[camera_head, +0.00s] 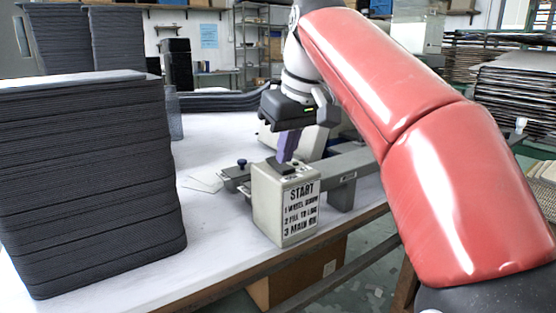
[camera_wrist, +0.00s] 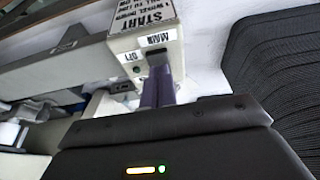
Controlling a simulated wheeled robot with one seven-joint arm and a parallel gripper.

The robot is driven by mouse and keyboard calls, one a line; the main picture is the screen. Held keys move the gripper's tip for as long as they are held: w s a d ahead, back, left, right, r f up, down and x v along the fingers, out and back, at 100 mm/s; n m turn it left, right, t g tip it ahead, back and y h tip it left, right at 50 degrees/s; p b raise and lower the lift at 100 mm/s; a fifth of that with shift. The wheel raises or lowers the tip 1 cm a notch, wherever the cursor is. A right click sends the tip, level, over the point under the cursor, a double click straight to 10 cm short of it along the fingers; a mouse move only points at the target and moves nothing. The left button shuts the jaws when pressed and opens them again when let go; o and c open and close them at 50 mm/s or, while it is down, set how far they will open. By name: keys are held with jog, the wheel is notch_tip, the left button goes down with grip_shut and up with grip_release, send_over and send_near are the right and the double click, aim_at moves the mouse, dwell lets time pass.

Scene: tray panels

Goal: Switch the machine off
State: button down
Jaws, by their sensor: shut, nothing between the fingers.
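A grey-beige control box (camera_head: 270,205) stands at the table's front edge, its front panel lettered START with numbered lines, the third beginning MAIN. In the wrist view the box (camera_wrist: 150,50) shows a label reading MAIN and a smaller label with a dark round part beside it. My gripper (camera_head: 285,158) is shut and empty, pointing down with its purple fingers at the box's top. In the wrist view its fingertips (camera_wrist: 157,62) are by the MAIN label and hide what lies under them. I cannot tell whether they touch it.
A grey machine beam (camera_head: 345,166) runs right behind the box. A dark blue knob (camera_head: 242,163) sticks up left of it. A tall stack of dark grey panels (camera_head: 90,190) fills the table's left.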

aim_at(290, 168)
notch_tip(290, 168, up, 2)
jog(key=shift+r+p, duration=0.25)
jog(key=shift+p, duration=0.8)
jog(key=shift+r, duration=2.15)
jog(key=s+d+f+m, duration=0.2)
jog(key=s+d+f, duration=0.2)
jog(key=f, duration=0.6)
jog(key=s+d+f+m+t+h, duration=0.1)
jog(key=s+d+f+m, duration=0.1)
jog(key=s+d+f, duration=0.3)
jog(key=s+d+f+m+t+h, duration=0.1)
jog(key=s+d+f, duration=0.3)
jog(key=s+f, duration=0.6)
notch_tip(290, 168, down, 5)
jog(key=shift+s+d+r+m, duration=0.1)
jog(key=shift+s+d+m, duration=0.25)
jog(key=shift+m, duration=0.55)
jog(key=shift+a, duration=0.1)
